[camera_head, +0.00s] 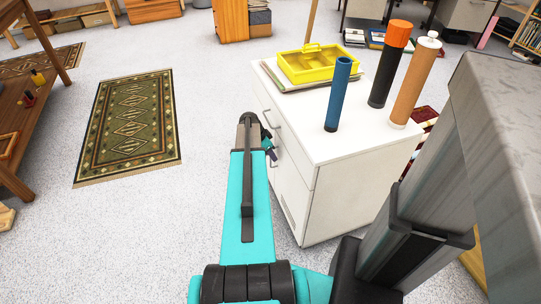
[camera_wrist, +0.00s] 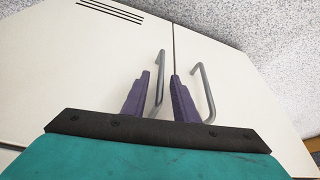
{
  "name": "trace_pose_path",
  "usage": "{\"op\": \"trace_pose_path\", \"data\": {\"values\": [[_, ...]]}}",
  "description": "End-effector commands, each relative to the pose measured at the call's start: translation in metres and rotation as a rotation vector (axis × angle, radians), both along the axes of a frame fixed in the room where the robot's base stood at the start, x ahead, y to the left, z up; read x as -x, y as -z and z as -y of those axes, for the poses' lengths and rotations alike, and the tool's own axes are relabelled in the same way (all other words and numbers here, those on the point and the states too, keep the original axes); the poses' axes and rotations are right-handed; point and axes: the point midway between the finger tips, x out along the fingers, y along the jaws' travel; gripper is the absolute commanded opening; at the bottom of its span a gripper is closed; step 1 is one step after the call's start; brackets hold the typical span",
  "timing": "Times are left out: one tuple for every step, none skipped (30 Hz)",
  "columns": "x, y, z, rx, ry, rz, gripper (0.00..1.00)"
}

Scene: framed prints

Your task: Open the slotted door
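The white cabinet (camera_head: 345,195) stands right of my arm. Its slotted door (camera_wrist: 95,65) fills the left of the wrist view, with dark slots at the upper left, and looks closed against the seam. The door's grey bar handle (camera_wrist: 161,70) lies between the two purple fingers of my gripper (camera_wrist: 160,77). The fingers are apart, with a visible gap to the bar, so my gripper looks open around or just in front of it; depth is hard to judge. In the head view my gripper (camera_head: 270,150) is at the cabinet front, mostly hidden by my arm.
A second panel with its own grey handle (camera_wrist: 203,92) lies right of the seam, close to the right finger. On the cabinet top stand a yellow tray (camera_head: 318,63), a blue cylinder (camera_head: 339,95) and two taller cylinders. Open floor and a green rug (camera_head: 130,130) lie to the left.

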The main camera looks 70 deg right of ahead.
Motion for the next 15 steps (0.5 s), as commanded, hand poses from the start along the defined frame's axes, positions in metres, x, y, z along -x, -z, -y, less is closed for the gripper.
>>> {"op": "trace_pose_path", "data": {"values": [[0.0006, 0.002, 0.0009, 0.0, 0.0, 0.0, 0.26], [0.0007, 0.0026, 0.0011, 0.0, 0.0, 0.0, 0.26], [0.0009, 0.0031, 0.0011, 0.0, 0.0, 0.0, 0.26], [0.001, 0.0032, 0.0013, 0.0, 0.0, 0.0, 0.26], [0.001, 0.0033, 0.0012, 0.0, 0.0, 0.0, 0.26], [0.0011, 0.0033, 0.0011, 0.0, 0.0, 0.0, 0.26], [0.001, 0.0032, 0.0012, 0.001, 0.0, 0.001, 0.26], [0.001, 0.0032, 0.0011, 0.001, 0.0, 0.001, 0.26], [0.001, 0.0032, 0.0011, 0.0, 0.0, 0.0, 0.26], [0.001, 0.0031, 0.0011, 0.0, 0.0, 0.0, 0.26], [0.001, 0.0031, 0.001, 0.0, 0.0, 0.0, 0.25], [0.001, 0.0031, 0.001, 0.0, 0.0, 0.0, 0.18], [0.001, 0.0031, 0.001, 0.0, 0.0, 0.0, 0.13], [0.0009, 0.003, 0.001, 0.0, 0.0, 0.0, 0.08], [0.0009, 0.003, 0.001, 0.0, 0.0, 0.0, 0.01]]}}
